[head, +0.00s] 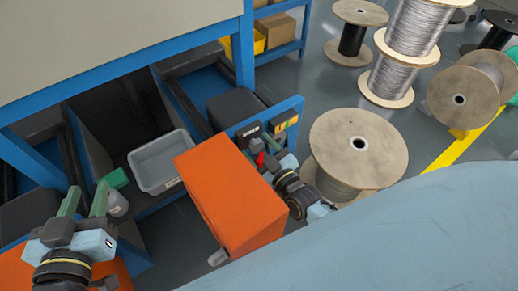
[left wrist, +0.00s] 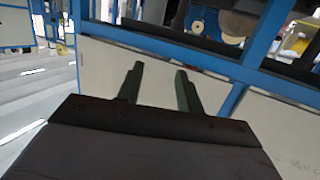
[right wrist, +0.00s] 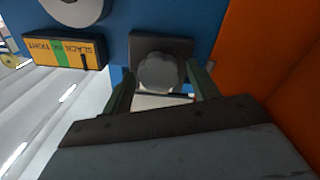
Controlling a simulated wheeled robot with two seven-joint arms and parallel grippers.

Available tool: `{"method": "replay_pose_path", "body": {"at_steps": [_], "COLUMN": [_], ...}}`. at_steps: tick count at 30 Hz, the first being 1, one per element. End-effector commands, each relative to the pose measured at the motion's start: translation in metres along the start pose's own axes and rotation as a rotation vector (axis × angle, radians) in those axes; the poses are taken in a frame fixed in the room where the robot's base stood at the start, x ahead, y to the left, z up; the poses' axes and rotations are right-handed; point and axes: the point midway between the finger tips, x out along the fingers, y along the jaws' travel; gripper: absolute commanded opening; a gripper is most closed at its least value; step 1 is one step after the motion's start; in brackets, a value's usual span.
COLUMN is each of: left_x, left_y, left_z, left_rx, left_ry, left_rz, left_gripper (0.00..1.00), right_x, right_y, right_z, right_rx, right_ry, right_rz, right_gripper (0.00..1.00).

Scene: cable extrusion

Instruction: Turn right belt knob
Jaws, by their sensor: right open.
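The grey lobed knob (right wrist: 158,72) sits on a dark square plate on the blue panel (right wrist: 222,28) in the right wrist view. My right gripper (right wrist: 159,68) is open, with one finger on each side of the knob; I cannot tell whether they touch it.
A SLACK/OK/TIGHT gauge (right wrist: 62,52) is beside the knob, with a pale round part (right wrist: 75,8) near it. A grey bin (head: 160,163) stands on the machine. A large wooden spool (head: 358,145) stands right of the right gripper.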

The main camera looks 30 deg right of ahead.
Motion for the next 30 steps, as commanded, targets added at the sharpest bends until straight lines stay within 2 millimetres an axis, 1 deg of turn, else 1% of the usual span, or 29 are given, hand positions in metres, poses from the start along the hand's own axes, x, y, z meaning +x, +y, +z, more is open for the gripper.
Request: {"method": "replay_pose_path", "body": {"at_steps": [6,7,17,23,30], "left_x": [0.0,0.0,0.0,0.0,-0.007], "left_y": [0.0,0.0,0.0,0.0,-0.006], "left_z": [-0.001,-0.001,0.0,0.001,0.028], "left_rx": [0.0,0.0,0.0,0.0,0.001], "left_ry": [0.003,0.003,0.002,-0.013,-0.182], "left_rz": [0.0,0.0,0.0,-0.001,-0.015], "left_gripper": [0.36,0.36,0.36,0.36,0.36], "right_x": [0.0,0.0,0.0,0.0,0.0], "right_y": [0.0,0.0,0.0,0.0,0.001], "right_z": [0.0,0.0,0.0,0.0,-0.001], "right_rx": [0.0,0.0,0.0,0.014,0.116], "right_ry": [0.0,0.0,0.0,0.0,0.0], "right_rz": [0.0,0.0,0.0,0.0,-0.001], "right_gripper": [0.6,0.58,0.15,0.15,0.15]}}
